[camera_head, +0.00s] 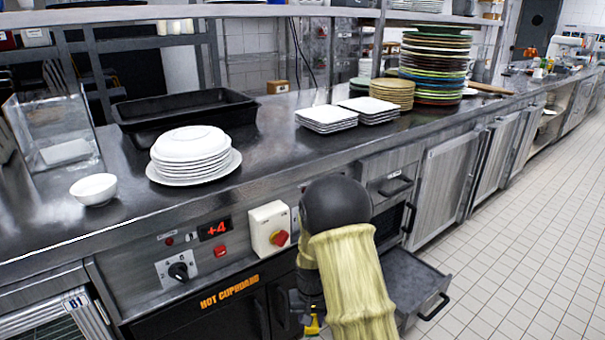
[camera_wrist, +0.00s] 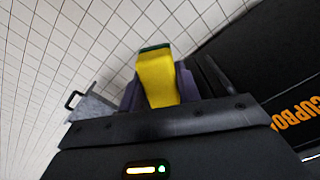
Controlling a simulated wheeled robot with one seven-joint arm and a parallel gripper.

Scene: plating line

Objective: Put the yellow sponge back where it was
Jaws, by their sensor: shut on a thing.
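The yellow sponge (camera_wrist: 158,82), with a green layer at its far end, is held between the two dark fingers of my gripper (camera_wrist: 158,70) in the wrist view. A small yellow patch of the sponge (camera_head: 313,326) shows at the bottom of the head view, low in front of the hot cupboard. My arm hides most of the gripper there. An open drawer (camera_head: 426,283) sticks out under the counter, just right of my arm. Its grey corner and handle (camera_wrist: 76,99) show left of my gripper in the wrist view.
The steel counter (camera_head: 270,150) bears a stack of white plates (camera_head: 192,155), a small bowl (camera_head: 94,189), a black tray (camera_head: 185,108), square plates (camera_head: 326,118) and coloured plates (camera_head: 434,65). The hot cupboard (camera_head: 225,310) is close beside my gripper. The tiled floor (camera_head: 530,240) at right is clear.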

